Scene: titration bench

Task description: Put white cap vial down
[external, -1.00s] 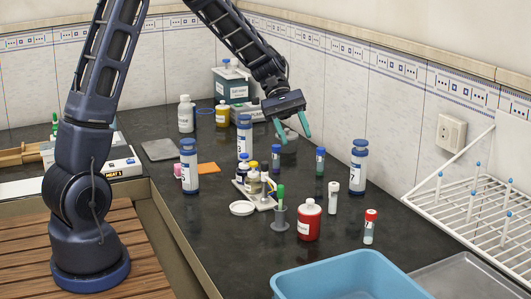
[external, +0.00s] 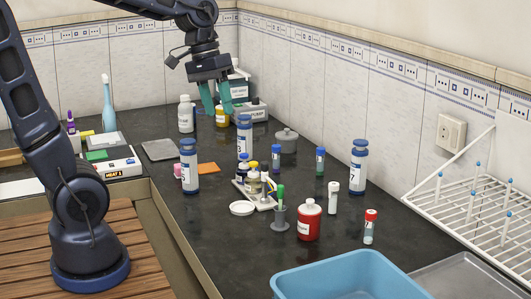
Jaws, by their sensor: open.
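The white cap vial (external: 333,203) stands upright on the dark bench, in front of the large blue-capped bottle marked 7 and left of the red-capped vial. Nothing is holding it. My gripper (external: 217,104) is open and well away from it, at the back left of the bench. Its teal fingers point down over the yellow-labelled bottle (external: 222,119).
Near the vial stand a red bottle (external: 309,223), a red-capped vial (external: 370,228) and the bottle marked 7 (external: 358,168). A blue tub (external: 345,262) sits in front, with a white rack (external: 480,205) to the right. A grey lidded pot (external: 286,143) stands farther back.

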